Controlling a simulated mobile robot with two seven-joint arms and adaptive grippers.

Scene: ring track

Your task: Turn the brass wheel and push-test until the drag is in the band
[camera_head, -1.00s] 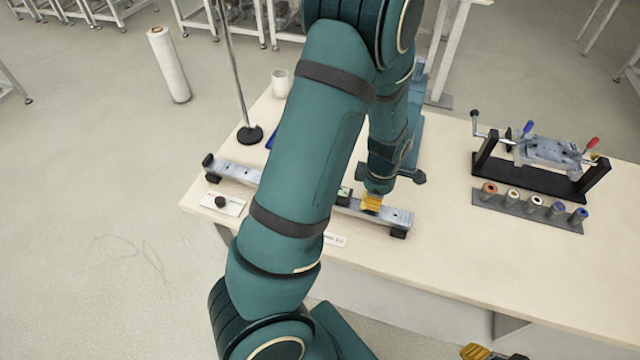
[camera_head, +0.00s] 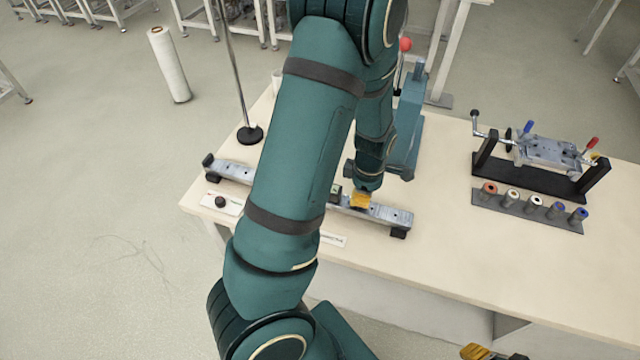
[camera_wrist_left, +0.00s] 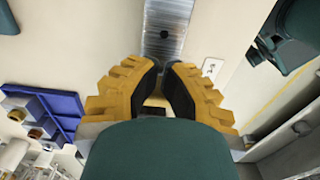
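The grey metal track (camera_head: 236,172) lies across the front left of the table on dark end feet. My left forearm hides its middle. A small dark-and-pale part (camera_head: 336,193) on the track shows beside my arm. My left gripper (camera_head: 361,200), with yellow fingers, is low over the right half of the track. In the left wrist view its fingertips (camera_wrist_left: 162,66) are close together with a narrow gap, in line with the track (camera_wrist_left: 168,25). I cannot tell whether anything is between them. I cannot make out the brass wheel. My right gripper (camera_head: 482,352) is cut off at the bottom edge.
A black-knobbed white plate (camera_head: 232,206) is left of my arm. A teal machine (camera_head: 407,120) with a red ball knob (camera_head: 405,44) stands behind. A black stand (camera_head: 540,178) and several rollers (camera_head: 537,201) are right. A blue tray (camera_wrist_left: 68,103) shows in the wrist view.

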